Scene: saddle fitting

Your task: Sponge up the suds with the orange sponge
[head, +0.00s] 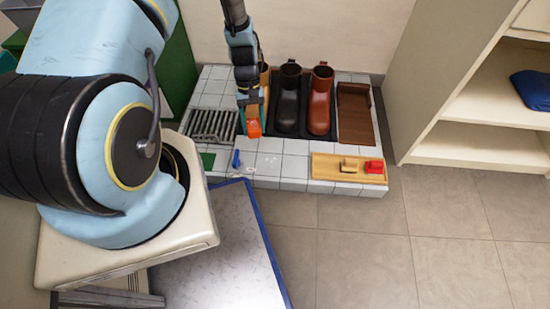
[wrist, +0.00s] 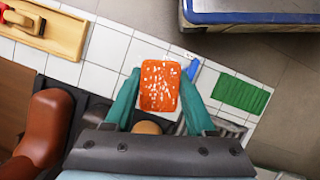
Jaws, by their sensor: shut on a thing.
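The orange sponge (head: 254,129) is in my gripper (head: 252,112), above the white tiled platform (head: 270,165) in the head view. In the wrist view the sponge (wrist: 160,92) sits between the two teal fingers of my gripper (wrist: 159,80), which are shut on its sides. White specks dot its visible face. A faint white patch (head: 250,170), possibly the suds, shows on the tiles just in front of the sponge in the head view. I cannot tell whether the sponge touches the tiles.
A small blue object (head: 236,158) lies near a green mat (head: 207,160). A grate (head: 213,124) is at the left. A grey boot (head: 287,105) and a brown boot (head: 320,105) stand right of my gripper. A wooden tray (head: 325,173) sits at the front right.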

